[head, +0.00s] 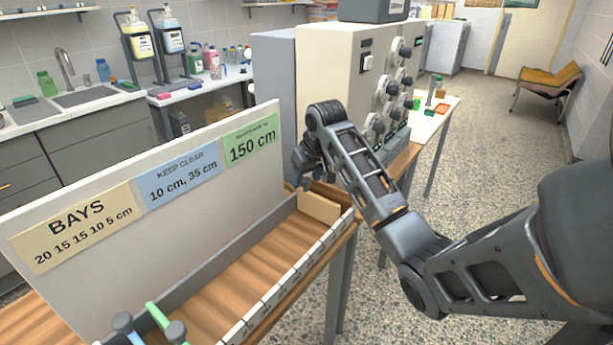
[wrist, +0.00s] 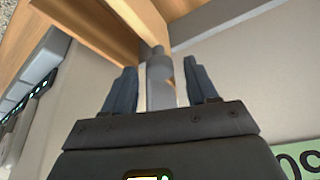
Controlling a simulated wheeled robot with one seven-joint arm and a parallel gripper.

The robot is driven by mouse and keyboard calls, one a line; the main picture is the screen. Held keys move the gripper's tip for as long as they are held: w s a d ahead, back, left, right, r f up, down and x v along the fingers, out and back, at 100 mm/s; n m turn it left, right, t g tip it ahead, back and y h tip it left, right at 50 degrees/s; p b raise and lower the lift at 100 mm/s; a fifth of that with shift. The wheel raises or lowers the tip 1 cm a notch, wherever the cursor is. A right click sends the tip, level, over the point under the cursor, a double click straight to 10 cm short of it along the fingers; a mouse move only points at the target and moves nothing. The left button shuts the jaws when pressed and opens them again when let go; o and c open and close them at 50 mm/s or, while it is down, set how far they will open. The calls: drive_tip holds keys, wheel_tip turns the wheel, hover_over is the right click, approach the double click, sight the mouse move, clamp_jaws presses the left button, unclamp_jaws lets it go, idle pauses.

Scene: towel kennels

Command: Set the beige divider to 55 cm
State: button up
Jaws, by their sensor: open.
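A tan panel (head: 320,207), which appears to be the beige divider, stands across the far end of the long wooden tray (head: 225,290). My gripper (head: 303,170) is at the tray's far end, beside the panel and by the board's right edge; the arm partly hides it. In the wrist view my gripper (wrist: 160,88) has its two dark fingers apart. A grey upright post (wrist: 160,75) shows between them, with gaps on both sides. Tan wood (wrist: 95,30) shows beyond the fingers. I cannot tell whether the post belongs to the divider.
A white board (head: 200,220) with bay labels stands along the tray's back. A pale scale rail (head: 285,290) runs along its front. Blue (head: 122,322) and green (head: 158,318) handles are at the near end. A large cream cabinet with knobs (head: 330,75) stands behind my gripper.

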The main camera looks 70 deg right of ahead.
drive_tip(key=shift+f, duration=0.15)
drive_tip(key=shift+c, duration=0.5)
clamp_jaws()
